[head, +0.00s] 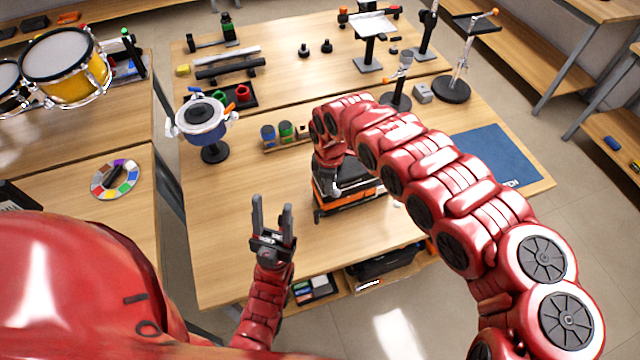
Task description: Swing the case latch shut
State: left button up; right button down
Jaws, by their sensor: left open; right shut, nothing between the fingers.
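An orange and black case (350,203) sits on the wooden table near its middle. My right arm arches in from the right and reaches down over the case. My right gripper (331,190) is shut and empty at the left part of the case; I cannot tell whether it touches it. The case's latch is too small or hidden behind the gripper to make out. My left gripper (272,212) is open and empty, fingers pointing up, left of the case and apart from it.
A blue mat (497,157) lies at right. Small stands are at the back. The table left of the case is clear.

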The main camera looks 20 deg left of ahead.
jog(key=shift+w+d, duration=0.45)
jog(key=shift+d, duration=0.15)
jog(key=shift+a+b, duration=0.65)
jog(key=c, duration=1.1)
grip_release()
jog(key=shift+s, duration=0.1)
jog(key=shift+r, duration=0.15)
